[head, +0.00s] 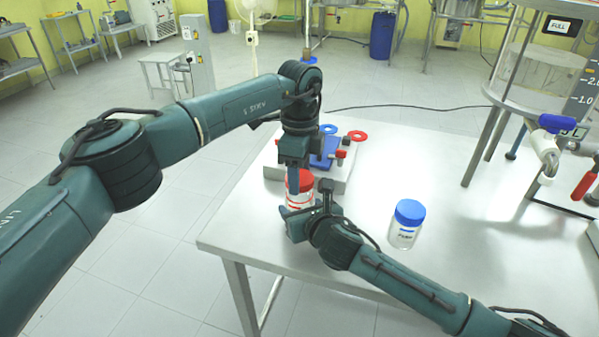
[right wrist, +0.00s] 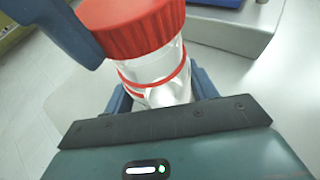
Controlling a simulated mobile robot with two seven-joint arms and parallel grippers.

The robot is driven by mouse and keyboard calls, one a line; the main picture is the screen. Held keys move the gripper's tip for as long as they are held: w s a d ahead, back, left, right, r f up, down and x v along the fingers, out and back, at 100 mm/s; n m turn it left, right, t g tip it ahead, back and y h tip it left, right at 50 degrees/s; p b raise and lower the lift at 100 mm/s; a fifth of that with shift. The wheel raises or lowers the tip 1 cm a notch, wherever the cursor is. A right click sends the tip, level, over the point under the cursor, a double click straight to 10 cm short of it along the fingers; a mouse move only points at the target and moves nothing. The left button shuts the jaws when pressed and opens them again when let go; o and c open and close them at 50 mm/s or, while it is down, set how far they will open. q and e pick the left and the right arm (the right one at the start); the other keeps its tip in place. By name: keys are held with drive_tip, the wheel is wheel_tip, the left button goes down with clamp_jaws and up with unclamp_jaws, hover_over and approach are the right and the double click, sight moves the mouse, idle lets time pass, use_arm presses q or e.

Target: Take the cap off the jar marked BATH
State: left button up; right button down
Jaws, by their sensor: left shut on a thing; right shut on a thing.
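A clear glass jar (head: 297,201) with a red cap (head: 300,181) is near the table's front-left edge, roughly upright in the head view. No BATH label is readable on it. My left gripper (head: 298,174) comes down from above and is shut on the red cap. My right gripper (head: 308,213) is shut around the jar's body from the front. In the right wrist view, the jar's body (right wrist: 165,82) sits between the right fingers, below the ribbed red cap (right wrist: 135,22). One left finger (right wrist: 55,28) lies against the cap's left side. The cap still sits on the jar.
A second jar (head: 402,236) with a blue cap stands to the right on the white table (head: 450,225). Behind the grippers is a grey block (head: 345,180) with blue and red parts. A glass reactor (head: 530,75) on a metal frame stands at the right.

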use_arm(q)
drive_tip(key=shift+r, duration=2)
use_arm(e)
drive_tip(key=shift+c, duration=1.9)
unclamp_jaws()
